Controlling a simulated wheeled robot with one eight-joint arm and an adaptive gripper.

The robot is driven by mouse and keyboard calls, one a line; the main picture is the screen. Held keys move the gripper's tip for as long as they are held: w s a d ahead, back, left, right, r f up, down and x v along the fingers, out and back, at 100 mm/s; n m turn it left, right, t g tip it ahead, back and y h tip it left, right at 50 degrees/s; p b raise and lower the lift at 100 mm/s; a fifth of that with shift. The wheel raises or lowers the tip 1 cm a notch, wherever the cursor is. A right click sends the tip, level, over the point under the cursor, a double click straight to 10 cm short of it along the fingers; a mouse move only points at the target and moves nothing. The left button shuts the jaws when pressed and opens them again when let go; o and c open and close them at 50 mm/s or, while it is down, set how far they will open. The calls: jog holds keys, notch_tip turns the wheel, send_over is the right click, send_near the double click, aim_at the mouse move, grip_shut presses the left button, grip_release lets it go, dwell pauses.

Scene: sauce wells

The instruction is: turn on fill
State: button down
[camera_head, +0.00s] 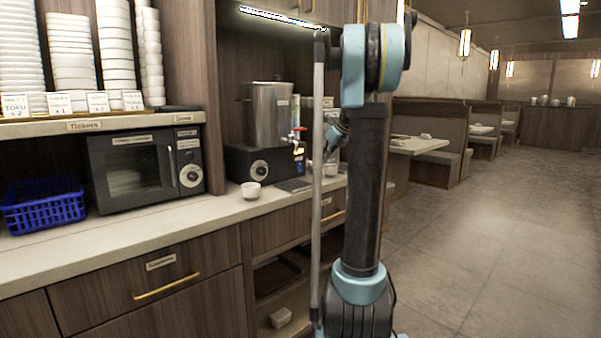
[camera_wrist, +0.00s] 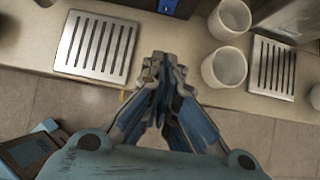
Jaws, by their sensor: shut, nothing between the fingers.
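No control marked fill can be read in either view. In the head view a steel urn (camera_head: 268,112) stands on a black base (camera_head: 240,163) with a round dial (camera_head: 259,169). A tap with a red handle (camera_head: 298,129) sticks out at its right. My gripper (camera_wrist: 164,62) is shut and empty in the wrist view, pointing at the counter edge between two slotted drip trays (camera_wrist: 95,45). In the head view my arm hides most of the gripper and part of the counter beyond the urn. A blue machine part (camera_wrist: 180,6) shows at the wrist view's top edge.
White cups (camera_wrist: 224,68) stand right of my gripper, near the second drip tray (camera_wrist: 272,68). A white bowl (camera_head: 251,190) sits on the counter before the urn. A microwave (camera_head: 130,172) and blue basket (camera_head: 42,208) are at left. The floor at right is clear.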

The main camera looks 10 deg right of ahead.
aim_at(300, 167)
jog(key=shift+a, duration=0.1)
jog(key=x, duration=0.9)
jog(key=shift+w+a+f, duration=0.15)
jog(key=shift+f, duration=0.05)
jog(key=shift+w+a+f, duration=0.2)
jog(key=shift+w+a, duration=0.25)
jog(key=shift+w, duration=0.15)
jog(key=shift+w+a+f, duration=0.2)
jog(key=shift+w+a, duration=0.25)
jog(key=shift+w, duration=0.15)
jog(key=shift+w+a, duration=0.35)
jog(key=shift+w, duration=0.15)
